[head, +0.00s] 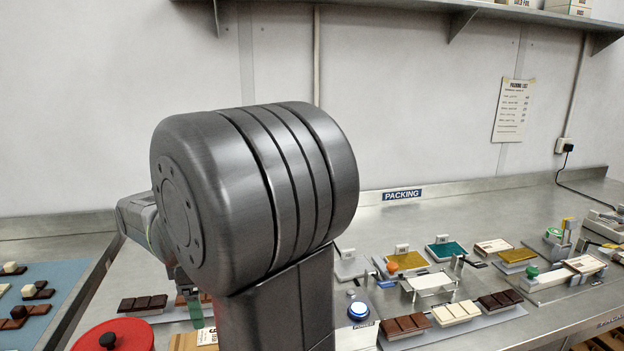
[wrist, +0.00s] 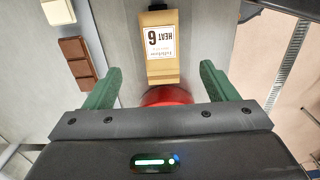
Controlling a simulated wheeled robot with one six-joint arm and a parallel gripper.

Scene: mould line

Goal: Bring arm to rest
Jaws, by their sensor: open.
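My gripper (wrist: 160,76) is open in the wrist view, its two green fingers spread apart with nothing between their tips. In the head view one green finger of the gripper (head: 195,311) shows beside my large dark arm joint; the rest is mostly hidden. My arm is raised over the steel bench (head: 455,215), covering the middle of the head view. A tan box with a label reading HEAT 6 (wrist: 160,48) lies ahead of the fingers in the wrist view, apart from them.
A red round lid (head: 90,338) with a black knob is at lower left. A blue mat (head: 50,278) with chocolates lies far left. Chocolate bars (head: 404,325), coloured plates (head: 446,250) and a blue-lit button (head: 358,311) crowd the bench at right. A shelf (head: 440,8) runs above.

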